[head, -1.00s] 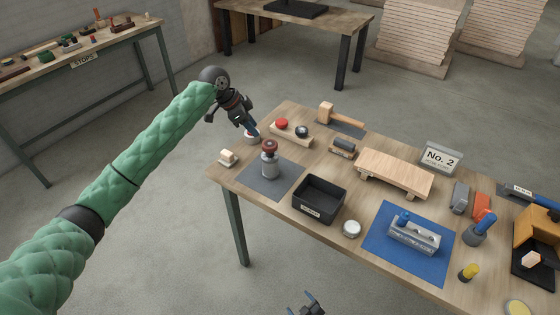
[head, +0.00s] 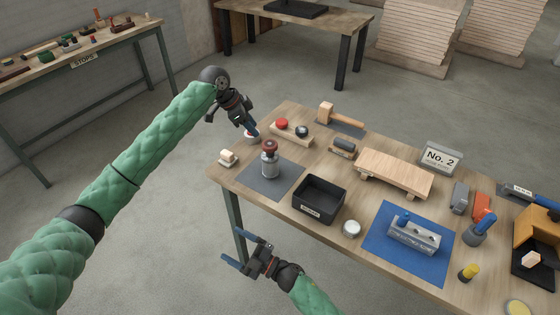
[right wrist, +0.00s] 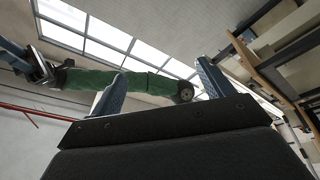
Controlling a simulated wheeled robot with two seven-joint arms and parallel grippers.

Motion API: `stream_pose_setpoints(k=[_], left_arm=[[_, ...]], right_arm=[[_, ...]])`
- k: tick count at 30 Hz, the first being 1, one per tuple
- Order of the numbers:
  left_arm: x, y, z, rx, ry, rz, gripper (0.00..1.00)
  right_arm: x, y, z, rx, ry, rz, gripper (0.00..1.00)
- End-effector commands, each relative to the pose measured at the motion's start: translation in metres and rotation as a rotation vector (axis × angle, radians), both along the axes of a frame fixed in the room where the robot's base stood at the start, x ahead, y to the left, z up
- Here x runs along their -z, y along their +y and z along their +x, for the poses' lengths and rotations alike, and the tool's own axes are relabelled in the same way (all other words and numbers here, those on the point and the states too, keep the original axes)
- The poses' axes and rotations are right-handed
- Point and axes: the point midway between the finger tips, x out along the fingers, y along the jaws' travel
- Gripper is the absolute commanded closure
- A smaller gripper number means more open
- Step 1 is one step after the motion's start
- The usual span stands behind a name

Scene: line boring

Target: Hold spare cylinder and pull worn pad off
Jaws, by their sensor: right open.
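A silver cylinder (head: 269,167) with a dark red round top (head: 269,146) stands upright on a grey mat (head: 286,185) near the table's left end. I cannot tell how worn the red top is. My left gripper (head: 253,134) points down at a small pale round piece with a pink top (head: 251,139) behind the cylinder; whether its fingers grip it is too small to see. My right gripper (head: 231,246) is open and empty, low in front of the table's left front edge, apart from the cylinder. Its spread fingers also show in the right wrist view (right wrist: 160,85).
A black open bin (head: 319,216) stands right of the mat, with a round tin (head: 351,228) beside it. A blue mat (head: 383,245) carries a grey block (head: 414,237). The table leg (head: 238,225) is near my right gripper.

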Motion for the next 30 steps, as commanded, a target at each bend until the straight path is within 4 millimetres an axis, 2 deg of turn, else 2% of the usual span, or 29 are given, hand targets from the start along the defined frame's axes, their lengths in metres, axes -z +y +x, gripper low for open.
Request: stream_pose_setpoints(k=[1,5,12,21,24,26,30], left_arm=[[0.0,0.0,0.0,0.0,0.0,0.0,0.64],[0.0,0.0,0.0,0.0,0.0,0.0,0.64],[0.0,0.0,0.0,0.0,0.0,0.0,0.64],[0.0,0.0,0.0,0.0,0.0,0.0,0.64],[0.0,0.0,0.0,0.0,0.0,0.0,0.64],[0.0,0.0,0.0,0.0,0.0,0.0,0.64],[0.0,0.0,0.0,0.0,0.0,0.0,0.64]], right_arm=[[-0.026,0.005,0.0,-0.024,-0.055,0.013,0.2],[-0.088,0.006,0.009,-0.059,-0.193,0.047,0.2],[-0.194,-0.016,0.04,-0.055,-0.436,0.105,0.2],[-0.294,-0.05,0.059,-0.029,-0.704,0.126,0.2],[-0.32,-0.059,0.066,-0.012,-0.818,0.071,0.2],[-0.318,-0.059,0.073,-0.003,-0.86,0.011,0.2],[-0.297,-0.054,0.088,0.013,-0.921,-0.144,0.2]])
